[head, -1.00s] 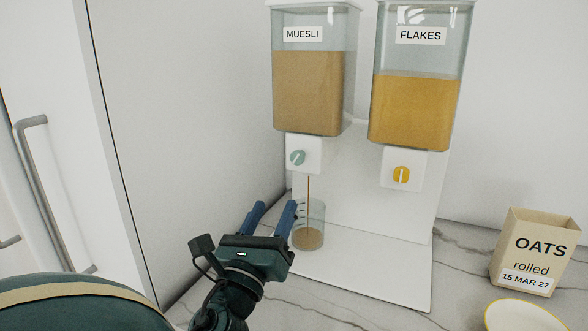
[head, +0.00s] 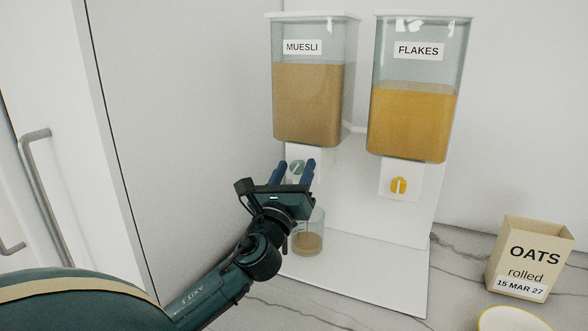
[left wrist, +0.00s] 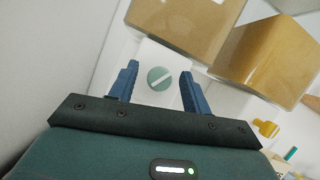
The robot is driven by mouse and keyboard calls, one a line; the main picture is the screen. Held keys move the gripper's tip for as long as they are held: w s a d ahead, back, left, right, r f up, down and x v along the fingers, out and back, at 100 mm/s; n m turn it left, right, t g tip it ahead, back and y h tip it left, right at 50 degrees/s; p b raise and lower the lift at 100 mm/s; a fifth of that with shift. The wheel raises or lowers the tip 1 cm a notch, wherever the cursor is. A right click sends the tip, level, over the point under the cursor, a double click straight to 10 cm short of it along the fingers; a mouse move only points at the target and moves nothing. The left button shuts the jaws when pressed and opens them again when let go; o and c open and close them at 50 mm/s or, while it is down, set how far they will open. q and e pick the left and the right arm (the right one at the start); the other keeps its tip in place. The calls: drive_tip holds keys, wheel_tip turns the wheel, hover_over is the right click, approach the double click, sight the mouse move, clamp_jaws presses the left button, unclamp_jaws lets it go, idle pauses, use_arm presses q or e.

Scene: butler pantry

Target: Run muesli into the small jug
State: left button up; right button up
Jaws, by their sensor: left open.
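The muesli dispenser (head: 307,105) is a clear bin of tan muesli with a pale teal knob (head: 297,168) on its white outlet block. The small jug (head: 309,232) is clear and stands on the white base below, with a layer of muesli (head: 307,243) at its bottom. My left gripper (head: 293,166) is open at the knob. In the left wrist view the knob (left wrist: 160,78), with its slanted white bar, shows between the two blue fingers (left wrist: 159,72), with gaps on both sides. The gripper hides the spout and part of the jug. My right gripper is not in view.
The flakes dispenser (head: 412,120) with a yellow knob (head: 398,186) stands to the right on the same white stand (head: 360,272). An oats box (head: 529,258) and a yellow-rimmed bowl (head: 512,319) are at the right. A wall panel stands close on the left.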

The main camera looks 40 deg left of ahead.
use_arm(q)
drive_tip(key=shift+c, duration=0.2)
drive_tip(key=c, duration=0.9)
drive_tip(key=shift+c, duration=0.2)
drive_tip(key=shift+n, duration=0.4)
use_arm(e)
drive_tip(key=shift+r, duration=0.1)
use_arm(q)
drive_tip(key=shift+r+n+g+y+p, duration=0.1)
drive_tip(key=shift+n+g+y+p, duration=0.4)
drive_tip(key=shift+n, duration=0.4)
drive_tip(key=n+p, duration=0.1)
drive_tip(key=n, duration=0.1)
drive_tip(key=n+g+y, duration=0.1)
drive_tip(key=n, duration=0.1)
drive_tip(key=shift+y+p, duration=0.3)
drive_tip(key=shift+p, duration=0.05)
drive_tip(key=shift+d+n+g+p, duration=0.1)
drive_tip(key=shift+n+g+p, duration=0.3)
drive_tip(key=shift+n, duration=0.5)
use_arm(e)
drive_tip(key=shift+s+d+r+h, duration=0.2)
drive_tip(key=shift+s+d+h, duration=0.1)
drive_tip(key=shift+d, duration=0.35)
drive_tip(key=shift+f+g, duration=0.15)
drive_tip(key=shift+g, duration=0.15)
use_arm(q)
drive_tip(key=shift+n, duration=0.3)
